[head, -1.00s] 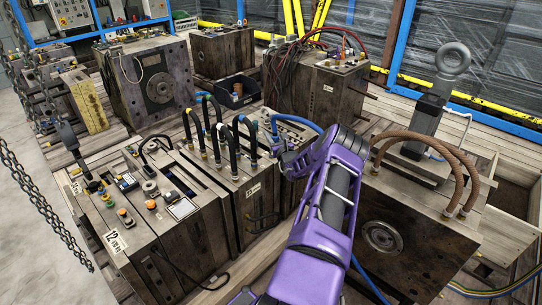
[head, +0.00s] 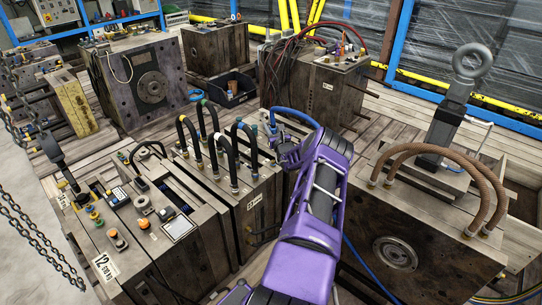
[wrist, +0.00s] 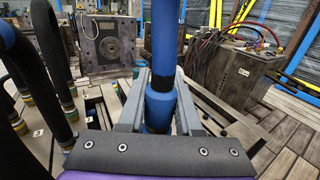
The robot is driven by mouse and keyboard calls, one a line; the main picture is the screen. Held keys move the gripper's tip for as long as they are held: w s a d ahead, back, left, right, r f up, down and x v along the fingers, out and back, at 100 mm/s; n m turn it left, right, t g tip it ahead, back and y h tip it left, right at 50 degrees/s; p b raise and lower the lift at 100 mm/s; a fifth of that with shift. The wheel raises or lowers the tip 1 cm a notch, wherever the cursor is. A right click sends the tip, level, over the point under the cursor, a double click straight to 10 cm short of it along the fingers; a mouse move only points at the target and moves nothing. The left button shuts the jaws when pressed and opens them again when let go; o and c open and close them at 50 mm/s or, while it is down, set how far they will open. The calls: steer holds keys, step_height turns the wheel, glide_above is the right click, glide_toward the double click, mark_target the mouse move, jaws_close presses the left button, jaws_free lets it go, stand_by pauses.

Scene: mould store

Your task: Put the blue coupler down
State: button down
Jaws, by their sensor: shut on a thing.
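The blue coupler (wrist: 158,108) is a blue cylinder with a dark band above it, in the middle of the wrist view. A blue hose (wrist: 166,35) rises straight up from it. My gripper (wrist: 159,118) is shut on the coupler, with a grey finger on each side. The coupler's lower end is hidden by the gripper. In the head view my gripper (head: 286,152) is beside the back right corner of the mould with black hoses (head: 262,212). The blue hose (head: 297,114) arches over it there. I cannot tell whether the coupler touches anything below.
Several black hoses (wrist: 45,60) stand close at the left. A mould with brown hoses (head: 398,215) is right of my arm. A mould with red cables (head: 325,90) stands behind. Bare planks (head: 405,110) show behind the brown-hosed mould. Chains (head: 35,240) hang at the left.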

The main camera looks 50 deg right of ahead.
step_height(320, 180, down, 9)
steer(key=shift+r+b, duration=0.1)
steer(key=shift+b, duration=0.9)
steer(key=shift+f, duration=0.6)
steer(key=shift+f, duration=0.1)
steer(key=c, duration=0.6)
jaws_free()
